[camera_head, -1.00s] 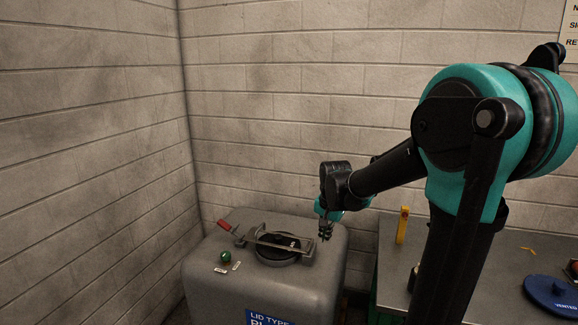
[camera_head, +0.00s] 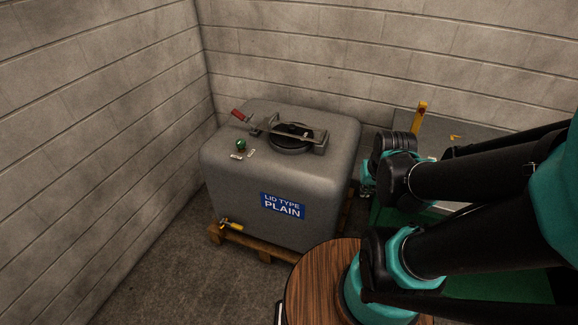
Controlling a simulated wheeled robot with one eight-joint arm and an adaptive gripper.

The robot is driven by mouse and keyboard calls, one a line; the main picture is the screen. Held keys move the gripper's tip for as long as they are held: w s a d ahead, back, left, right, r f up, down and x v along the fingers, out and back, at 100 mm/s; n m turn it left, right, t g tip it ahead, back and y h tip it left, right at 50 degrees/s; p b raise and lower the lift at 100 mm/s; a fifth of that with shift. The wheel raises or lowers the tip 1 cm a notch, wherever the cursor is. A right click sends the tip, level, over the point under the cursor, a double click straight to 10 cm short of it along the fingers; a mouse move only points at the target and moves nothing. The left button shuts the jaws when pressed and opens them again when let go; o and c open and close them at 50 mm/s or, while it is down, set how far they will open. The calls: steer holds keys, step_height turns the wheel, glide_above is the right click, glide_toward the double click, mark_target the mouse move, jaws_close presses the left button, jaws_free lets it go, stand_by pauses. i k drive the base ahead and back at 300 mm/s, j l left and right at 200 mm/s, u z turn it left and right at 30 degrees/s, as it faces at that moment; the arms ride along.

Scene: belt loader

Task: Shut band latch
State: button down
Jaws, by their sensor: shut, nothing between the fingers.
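A grey tank (camera_head: 225,165) stands in the corner with a blue label reading "LID TYPE PLAIN". On its top is a round black lid (camera_head: 290,140) with a metal bar band (camera_head: 305,136) across it. A latch lever with a red handle (camera_head: 240,115) sticks out at the band's left end, tilted up off the tank top. My gripper (camera_head: 368,184) is to the right of the tank, apart from the lid and latch. It is small and partly hidden by my wrist, with nothing visible in it.
A green knob (camera_head: 241,145) and small tags sit on the tank top left of the lid. A yellow-handled valve (camera_head: 231,224) is low at the front. A workbench (camera_head: 480,130) with a yellow upright piece (camera_head: 419,117) stands right. Walls close in behind and left.

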mark_target(235, 112)
steer(key=u, duration=1.5)
steer(key=i+j, duration=0.1)
steer(key=j, duration=0.25)
steer(key=j+u, duration=0.15)
steer(key=j, duration=0.2)
steer(key=i, duration=0.05)
